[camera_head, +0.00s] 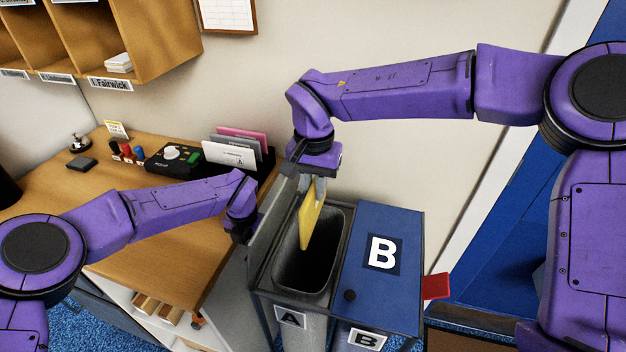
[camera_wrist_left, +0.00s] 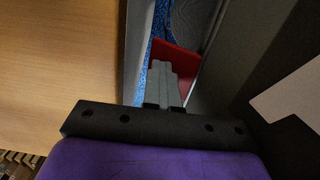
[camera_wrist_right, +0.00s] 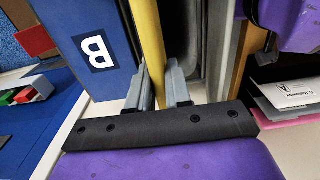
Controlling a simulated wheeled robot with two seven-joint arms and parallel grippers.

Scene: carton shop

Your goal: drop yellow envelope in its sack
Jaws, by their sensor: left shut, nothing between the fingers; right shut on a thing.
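The yellow envelope (camera_head: 312,222) hangs on edge from my right gripper (camera_head: 311,184), its lower end at the mouth of the open grey sack labelled A (camera_head: 290,283). My right gripper is shut on its top, and the envelope (camera_wrist_right: 147,40) shows between the fingers (camera_wrist_right: 158,85) in the right wrist view. The neighbouring sack labelled B has its blue lid (camera_head: 375,295) closed. My left gripper (camera_head: 240,232) is shut and empty, beside the raised grey lid (camera_head: 268,228) left of the open sack. I cannot tell whether it touches that lid.
The wooden desk (camera_head: 180,240) at left holds a rack with white, grey and pink envelopes (camera_head: 230,154), a black device (camera_head: 172,156) and several stamps. Wooden pigeonholes (camera_head: 150,50) hang above it. A red piece (camera_head: 437,286) sticks out right of sack B.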

